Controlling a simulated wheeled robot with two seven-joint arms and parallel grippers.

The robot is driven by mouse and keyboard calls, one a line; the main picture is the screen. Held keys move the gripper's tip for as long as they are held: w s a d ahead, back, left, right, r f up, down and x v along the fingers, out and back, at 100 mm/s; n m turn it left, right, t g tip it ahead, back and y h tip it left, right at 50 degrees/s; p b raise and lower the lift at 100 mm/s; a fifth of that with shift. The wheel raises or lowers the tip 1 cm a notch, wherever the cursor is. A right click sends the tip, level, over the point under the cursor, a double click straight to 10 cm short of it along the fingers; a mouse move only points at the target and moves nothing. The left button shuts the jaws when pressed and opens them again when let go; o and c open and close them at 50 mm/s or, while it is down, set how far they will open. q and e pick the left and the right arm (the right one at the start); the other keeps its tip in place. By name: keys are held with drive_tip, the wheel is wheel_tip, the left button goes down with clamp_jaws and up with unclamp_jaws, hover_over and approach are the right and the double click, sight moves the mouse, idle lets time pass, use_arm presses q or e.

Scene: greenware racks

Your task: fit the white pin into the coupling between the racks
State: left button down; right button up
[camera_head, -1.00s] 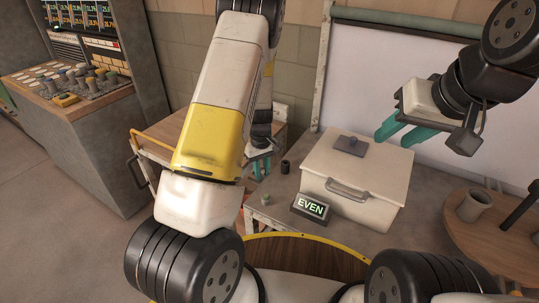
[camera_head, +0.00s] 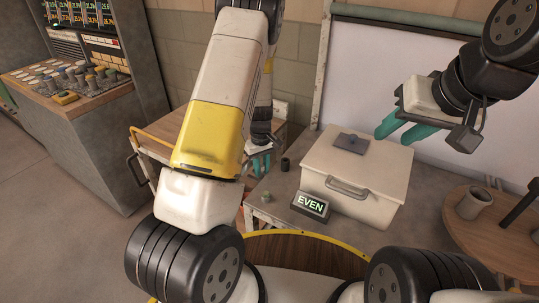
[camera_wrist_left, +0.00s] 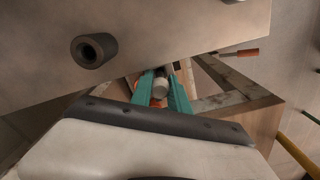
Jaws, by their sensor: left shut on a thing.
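My left gripper (camera_head: 260,163) reaches down at the gap between the wooden rack (camera_head: 160,135) and the grey-topped rack (camera_head: 285,212). In the left wrist view its teal fingers (camera_wrist_left: 161,92) are shut on the white pin (camera_wrist_left: 160,88), a short pale cylinder. Orange parts show beside and below the fingers, but I cannot tell whether they belong to the coupling. The coupling's opening is hidden, and I cannot tell whether the pin is in it.
A pale box (camera_head: 357,175) with a dark pad (camera_head: 350,143) on its lid and an EVEN sign (camera_head: 311,206) stand on the grey top. A dark hollow cylinder (camera_head: 285,164) and a small greenish piece (camera_head: 265,197) are near the left gripper. A round table (camera_head: 500,235) is at right.

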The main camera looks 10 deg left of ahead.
use_arm(q)
drive_tip(key=shift+r, duration=0.75)
drive_tip(key=shift+f, duration=1.4)
idle(0.8)
drive_tip(key=c, duration=1.2)
unclamp_jaws()
drive_tip(key=shift+o, duration=0.2)
drive_tip(key=shift+d, duration=0.1)
wheel_tip(320, 180, up, 8)
drive_tip(key=shift+f, duration=0.1)
drive_tip(key=shift+a, duration=0.2)
